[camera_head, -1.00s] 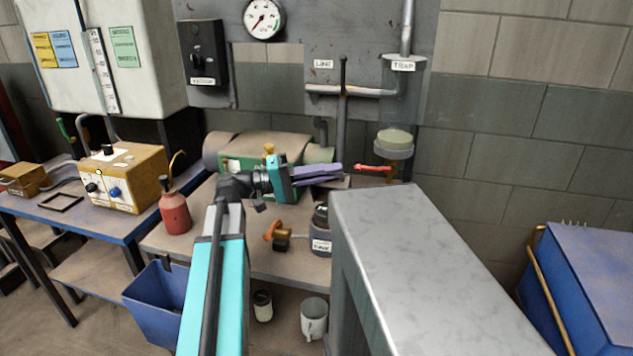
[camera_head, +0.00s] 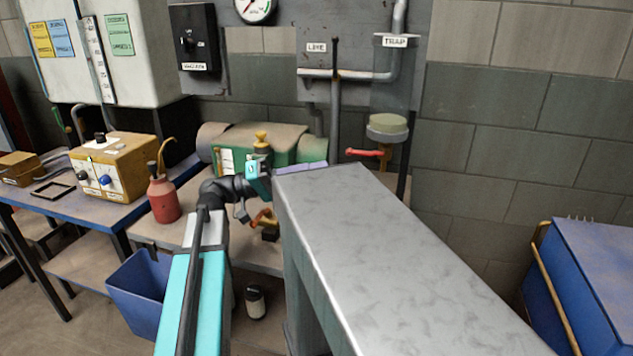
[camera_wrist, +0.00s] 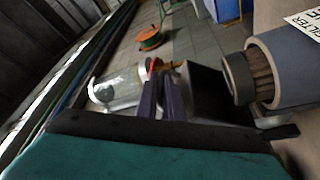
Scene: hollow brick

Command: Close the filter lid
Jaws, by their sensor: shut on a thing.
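In the wrist view, a grey-blue canister (camera_wrist: 290,68) labelled FILTER lies sideways in the picture at the right. A dark round ring (camera_wrist: 237,79) shows at its end beside a brown ribbed part (camera_wrist: 262,74). I cannot tell whether the ring is the lid. In the head view the canister is hidden behind the grey beam. My gripper (camera_wrist: 158,82) has its purple fingers close together, left of the ring and apart from it. I cannot make out what is between them. In the head view my gripper (camera_head: 318,165) is partly hidden behind the beam.
A large grey beam (camera_head: 390,250) fills the front middle and right. A red valve handle (camera_head: 364,153) sits below the TRAP, right of my fingers. An orange-handled valve (camera_head: 264,218), a red oil can (camera_head: 162,199) and a green machine (camera_head: 270,145) are nearby.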

